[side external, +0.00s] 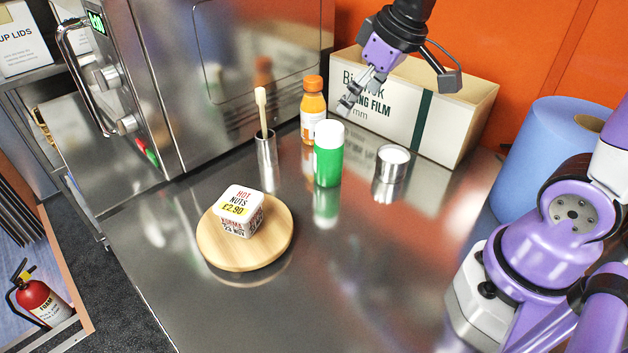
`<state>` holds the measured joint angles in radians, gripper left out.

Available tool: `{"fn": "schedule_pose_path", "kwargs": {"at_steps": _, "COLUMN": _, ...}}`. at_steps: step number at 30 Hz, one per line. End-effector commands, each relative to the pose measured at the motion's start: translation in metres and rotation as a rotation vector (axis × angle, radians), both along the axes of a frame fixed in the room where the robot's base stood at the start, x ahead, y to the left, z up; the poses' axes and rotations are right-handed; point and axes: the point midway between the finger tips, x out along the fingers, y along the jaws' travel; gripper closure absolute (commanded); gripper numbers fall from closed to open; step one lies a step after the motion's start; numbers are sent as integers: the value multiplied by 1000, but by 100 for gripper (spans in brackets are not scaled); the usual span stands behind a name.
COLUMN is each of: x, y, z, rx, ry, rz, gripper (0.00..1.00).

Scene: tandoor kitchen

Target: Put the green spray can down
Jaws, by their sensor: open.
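The green spray can (328,163) with a white top stands upright on the steel counter (370,270). It is to the right of the orange bottle and left of a small metal cup. My gripper (358,98) is open and empty, above and slightly right of the can, in front of the film box. A gap shows between the fingers and the can's white top, though the exact depth between them is hard to judge.
An orange bottle (313,108), a metal holder (266,158) with a wooden stick, and a metal cup (391,165) stand near the can. A labelled tub (238,212) sits on a round wooden board (215,250). A film box (455,125) and blue roll (545,150) stand behind.

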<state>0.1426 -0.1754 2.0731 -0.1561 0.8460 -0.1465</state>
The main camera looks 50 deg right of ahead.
Motion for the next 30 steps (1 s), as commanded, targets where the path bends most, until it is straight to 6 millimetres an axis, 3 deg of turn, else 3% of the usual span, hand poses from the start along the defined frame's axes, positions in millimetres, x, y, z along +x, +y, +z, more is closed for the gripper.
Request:
{"fn": "schedule_pose_path", "kwargs": {"at_steps": 6, "x": -63, "y": 13, "z": 8, "rx": 1, "ry": -56, "rz": -78, "gripper": 4}}
{"fn": "schedule_pose_path", "kwargs": {"at_steps": 12, "x": -97, "y": 15, "z": -1, "rx": 12, "ry": -84, "rz": -132, "gripper": 4}}
{"fn": "schedule_pose_path", "kwargs": {"at_steps": 30, "x": -100, "y": 15, "z": -2, "rx": 14, "ry": -86, "rz": -140, "gripper": 4}}
